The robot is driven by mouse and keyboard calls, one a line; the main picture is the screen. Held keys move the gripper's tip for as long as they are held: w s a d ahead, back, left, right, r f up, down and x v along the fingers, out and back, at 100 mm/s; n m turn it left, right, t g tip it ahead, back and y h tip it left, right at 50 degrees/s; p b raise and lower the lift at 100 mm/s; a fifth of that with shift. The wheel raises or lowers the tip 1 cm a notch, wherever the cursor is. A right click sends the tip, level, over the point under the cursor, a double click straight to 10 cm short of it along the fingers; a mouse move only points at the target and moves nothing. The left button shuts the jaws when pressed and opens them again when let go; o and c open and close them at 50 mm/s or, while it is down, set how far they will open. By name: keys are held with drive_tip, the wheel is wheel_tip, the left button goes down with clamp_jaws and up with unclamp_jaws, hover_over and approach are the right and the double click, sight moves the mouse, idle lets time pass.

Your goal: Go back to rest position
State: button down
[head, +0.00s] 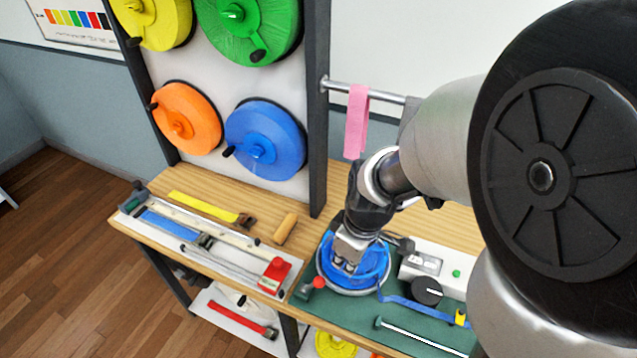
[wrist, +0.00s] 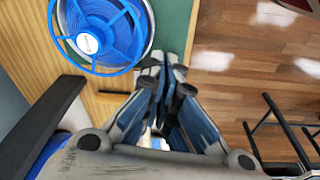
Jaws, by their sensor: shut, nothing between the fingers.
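My gripper (head: 346,262) is at the end of my arm, in front of the blue strap reel (head: 378,272) in the head view and hiding part of it. In the wrist view the closed fingertips (wrist: 163,62) are together with nothing between them. The blue spoked reel (wrist: 100,62) lies there to the upper left of the fingertips, apart from them in the picture. I cannot tell the exact height of my gripper over the bench.
The green mat (head: 400,326) holds a blue strap and a metal rod. A tray of tools (head: 135,222) and a wooden cylinder (head: 285,228) lie to the left. Yellow, green, orange (head: 190,125) and blue (head: 268,135) reels hang on the panel. A pink strap (head: 356,120) hangs from a rail.

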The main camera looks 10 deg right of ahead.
drive_tip(key=s+a+r+m+t, duration=0.1)
drive_tip(key=s+r+m+t, duration=0.2)
drive_tip(key=s+r+m, duration=0.5)
drive_tip(key=s+r, duration=0.4)
drive_tip(key=r, duration=0.2)
drive_tip(key=shift+r+h, duration=0.4)
